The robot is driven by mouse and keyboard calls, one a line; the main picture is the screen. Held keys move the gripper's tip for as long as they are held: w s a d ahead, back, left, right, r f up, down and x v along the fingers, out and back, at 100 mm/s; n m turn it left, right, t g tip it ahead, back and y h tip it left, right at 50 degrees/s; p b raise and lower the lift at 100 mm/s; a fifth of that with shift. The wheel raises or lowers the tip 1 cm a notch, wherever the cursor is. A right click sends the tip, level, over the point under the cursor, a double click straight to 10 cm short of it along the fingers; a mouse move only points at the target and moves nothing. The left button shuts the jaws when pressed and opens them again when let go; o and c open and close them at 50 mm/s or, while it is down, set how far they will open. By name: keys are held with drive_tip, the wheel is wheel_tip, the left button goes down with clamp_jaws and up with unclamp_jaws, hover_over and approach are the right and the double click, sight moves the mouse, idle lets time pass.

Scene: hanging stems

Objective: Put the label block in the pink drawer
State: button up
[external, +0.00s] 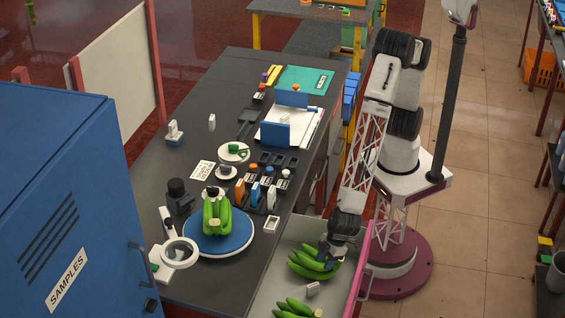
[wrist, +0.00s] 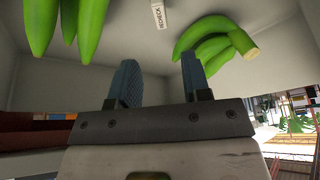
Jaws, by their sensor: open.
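The pink drawer (external: 363,262) stands open at the table's near right side, its pale inside facing up. A small white label block (external: 312,289) lies on the drawer floor between two bunches of green bananas. In the wrist view the label block (wrist: 157,16) shows at the top edge, partly cut off, with dark lettering. My gripper (external: 327,252) is low over the drawer, beside the upper banana bunch. In the wrist view its two fingers (wrist: 159,72) are apart with nothing between them, and the block lies beyond the tips, not touching them.
Green bananas (external: 315,262) lie in the drawer by my gripper, and more bananas (external: 296,309) lie at its near end. The drawer walls are close around. On the table, a blue round plate (external: 190,235) holds a bunch, near a magnifier (external: 179,252) and several small blocks.

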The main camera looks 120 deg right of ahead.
idle(0.3)
drive_tip(key=s+d+r+h, duration=0.1)
drive_tip(key=s+d+r, duration=0.3)
drive_tip(key=d+r, duration=0.95)
drive_tip(key=s+d+r, duration=0.4)
drive_tip(key=d+r, duration=0.9)
drive_tip(key=r, duration=0.2)
drive_tip(key=s+d+r, duration=0.3)
drive_tip(key=s+d, duration=0.1)
drive_tip(key=s, duration=0.5)
drive_tip(key=s+d+r+g, duration=0.1)
drive_tip(key=s+d+r, duration=0.2)
drive_tip(key=s+d, duration=0.2)
drive_tip(key=s+d+r, duration=0.3)
drive_tip(key=s+d, duration=0.2)
drive_tip(key=s, duration=0.7)
drive_tip(key=shift+s+r+g+y, duration=0.15)
drive_tip(key=shift+s+g+y, duration=0.2)
drive_tip(key=shift+g+y, duration=0.05)
drive_tip(key=shift+c, duration=0.2)
